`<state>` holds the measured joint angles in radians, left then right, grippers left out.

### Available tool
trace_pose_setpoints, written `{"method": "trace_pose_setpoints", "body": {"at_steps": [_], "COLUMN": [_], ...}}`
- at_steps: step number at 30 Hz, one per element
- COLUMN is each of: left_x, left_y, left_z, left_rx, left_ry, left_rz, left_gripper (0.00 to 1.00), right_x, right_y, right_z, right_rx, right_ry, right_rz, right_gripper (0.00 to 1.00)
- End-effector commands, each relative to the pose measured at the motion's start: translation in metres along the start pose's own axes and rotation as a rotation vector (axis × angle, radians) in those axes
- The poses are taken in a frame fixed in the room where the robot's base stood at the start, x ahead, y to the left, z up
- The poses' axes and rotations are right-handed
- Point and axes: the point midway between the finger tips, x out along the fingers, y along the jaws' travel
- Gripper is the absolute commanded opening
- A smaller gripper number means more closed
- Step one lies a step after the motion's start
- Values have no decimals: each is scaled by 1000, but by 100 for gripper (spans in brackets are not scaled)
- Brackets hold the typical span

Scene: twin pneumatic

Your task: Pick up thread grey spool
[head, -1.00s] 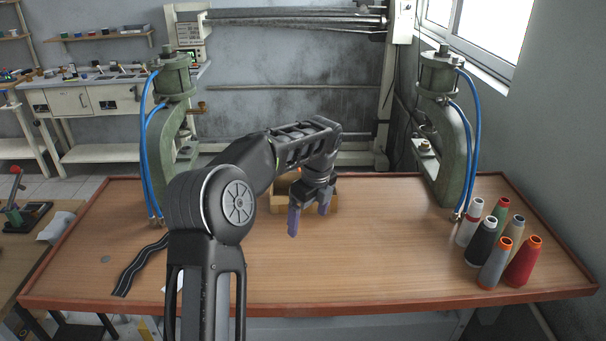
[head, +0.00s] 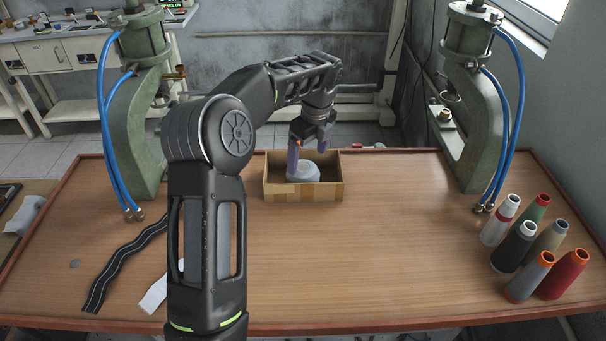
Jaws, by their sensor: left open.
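Several cone-shaped thread spools stand upright in a cluster at the right front of the table. One grey spool with an orange top (head: 528,278) is at the front left of the cluster. A plainer grey spool (head: 546,243) stands behind it. A dark spool with a white top (head: 513,248) is beside them. My left gripper (head: 307,154) is open, pointing down at the cardboard box, far to the left of the spools. Its fingers overlap the box in the picture; I cannot tell whether they touch anything. My right gripper is out of view.
The cardboard box (head: 302,195) at the table's back middle holds a pale round object (head: 304,172). Green presses with blue hoses stand at left (head: 137,110) and right (head: 470,110). A black strip (head: 118,265) and white piece (head: 153,294) lie at left. The middle right table is clear.

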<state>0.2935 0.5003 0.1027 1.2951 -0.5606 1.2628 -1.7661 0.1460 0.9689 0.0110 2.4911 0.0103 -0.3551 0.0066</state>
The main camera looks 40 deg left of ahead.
Motion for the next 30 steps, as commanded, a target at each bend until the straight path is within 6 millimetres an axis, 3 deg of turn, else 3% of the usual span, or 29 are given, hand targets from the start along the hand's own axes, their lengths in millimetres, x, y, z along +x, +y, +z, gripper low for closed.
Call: {"method": "trace_pose_setpoints", "body": {"at_steps": [6, 18, 30], "left_x": [21, 28, 74], "left_y": [1, 1, 1], "left_z": [0, 1, 3], "left_rx": [-1, -1, 0], "left_ry": [1, 1, 1], "left_rz": [3, 3, 2], "left_gripper": [90, 90, 90], "right_x": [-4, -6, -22], "right_y": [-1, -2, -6], "right_z": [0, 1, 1], "right_rx": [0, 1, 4], "right_ry": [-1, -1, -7], "right_rz": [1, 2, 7], "right_gripper": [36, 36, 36]}}
